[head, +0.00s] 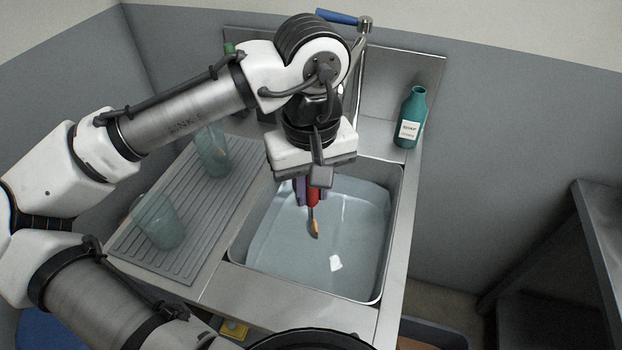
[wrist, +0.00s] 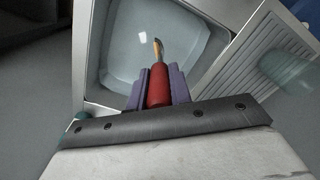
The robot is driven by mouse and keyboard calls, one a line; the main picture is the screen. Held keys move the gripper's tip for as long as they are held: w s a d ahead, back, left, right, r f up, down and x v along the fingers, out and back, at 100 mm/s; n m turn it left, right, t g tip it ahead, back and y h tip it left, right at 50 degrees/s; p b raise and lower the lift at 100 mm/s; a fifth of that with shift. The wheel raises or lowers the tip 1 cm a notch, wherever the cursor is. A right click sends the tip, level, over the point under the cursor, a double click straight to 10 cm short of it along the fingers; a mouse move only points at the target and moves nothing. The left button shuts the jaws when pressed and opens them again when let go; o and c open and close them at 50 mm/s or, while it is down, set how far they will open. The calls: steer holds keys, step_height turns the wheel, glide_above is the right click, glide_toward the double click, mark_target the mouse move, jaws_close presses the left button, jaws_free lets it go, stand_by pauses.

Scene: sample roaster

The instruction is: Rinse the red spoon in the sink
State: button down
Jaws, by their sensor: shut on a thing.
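My gripper (head: 309,193) is over the sink and shut on the red handle of the spoon (head: 313,222). In the wrist view the red handle (wrist: 158,86) sits between the two purple fingers (wrist: 157,92). The spoon's narrow far end is metallic with a brownish-orange patch and points down toward the water. The sink (head: 375,303) is a metal basin with bluish water (head: 290,255) in it. I cannot tell whether the spoon's tip touches the water.
A ribbed drainboard (head: 185,235) left of the sink holds two clear glasses (head: 157,222) (head: 212,150). A teal labelled bottle (head: 410,118) stands at the back right corner. A tap with a blue lever (head: 338,17) rises behind my gripper. A dark shelf (head: 570,270) stands at the right.

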step_height(320, 180, down, 15)
steer(key=b, duration=0.8)
stand_by(0.4)
steer(key=shift+r, duration=0.2)
